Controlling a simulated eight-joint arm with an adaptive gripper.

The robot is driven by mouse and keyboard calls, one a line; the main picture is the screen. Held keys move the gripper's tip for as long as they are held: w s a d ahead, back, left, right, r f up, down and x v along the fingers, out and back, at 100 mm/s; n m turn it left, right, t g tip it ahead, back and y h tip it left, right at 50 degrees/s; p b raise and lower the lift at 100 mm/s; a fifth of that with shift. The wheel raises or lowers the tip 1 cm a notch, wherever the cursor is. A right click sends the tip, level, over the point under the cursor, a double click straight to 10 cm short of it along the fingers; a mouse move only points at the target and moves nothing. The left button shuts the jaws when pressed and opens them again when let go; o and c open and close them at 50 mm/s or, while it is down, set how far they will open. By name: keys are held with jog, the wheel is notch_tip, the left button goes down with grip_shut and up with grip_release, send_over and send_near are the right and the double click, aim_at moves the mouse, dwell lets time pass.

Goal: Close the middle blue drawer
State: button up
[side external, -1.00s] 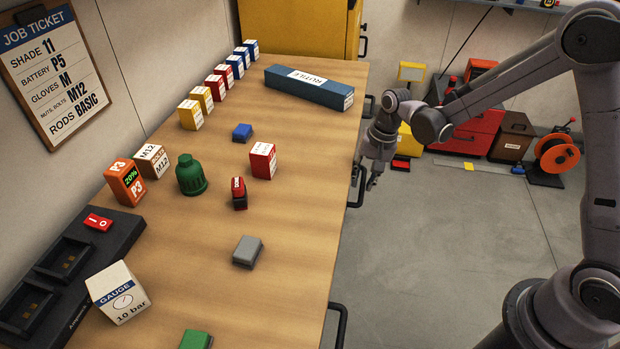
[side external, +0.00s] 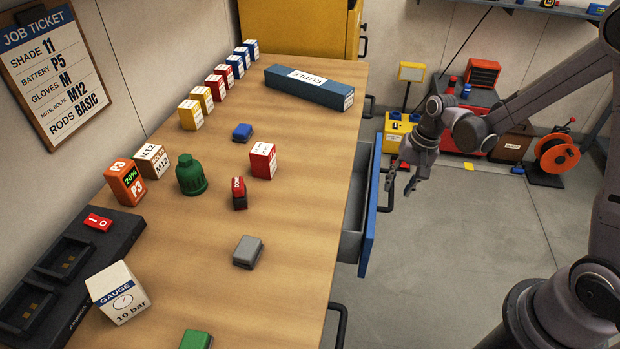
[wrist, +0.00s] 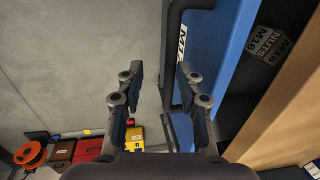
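The middle blue drawer (side external: 370,225) stands open from the table's right side, its grey inside showing. In the wrist view its blue front (wrist: 228,45) runs down the right of centre, with a black bar handle (wrist: 174,70). My gripper (side external: 402,182) is beside the handle (side external: 390,185), just right of the drawer front. In the wrist view the gripper's fingers (wrist: 158,95) are spread apart, with the handle showing between them near the right finger. I cannot tell whether they touch it. A box marked NUTS M16 (wrist: 267,44) lies inside the drawer.
The wooden table (side external: 300,215) holds boxes, a green bottle-like item and a long blue RUTILE box (side external: 310,87). Other black handles show above and below the open drawer. The grey floor (side external: 450,240) right of the drawer is clear.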

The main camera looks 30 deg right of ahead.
jog(key=s+d, duration=1.3)
notch_tip(320, 180, up, 8)
jog(key=s+d, duration=0.1)
jog(key=shift+s+d+f, duration=0.15)
jog(key=shift+f, duration=0.05)
notch_tip(320, 180, down, 8)
jog(key=shift+r, duration=0.2)
dwell(1.2)
jog(key=shift+c, duration=0.3)
grip_shut()
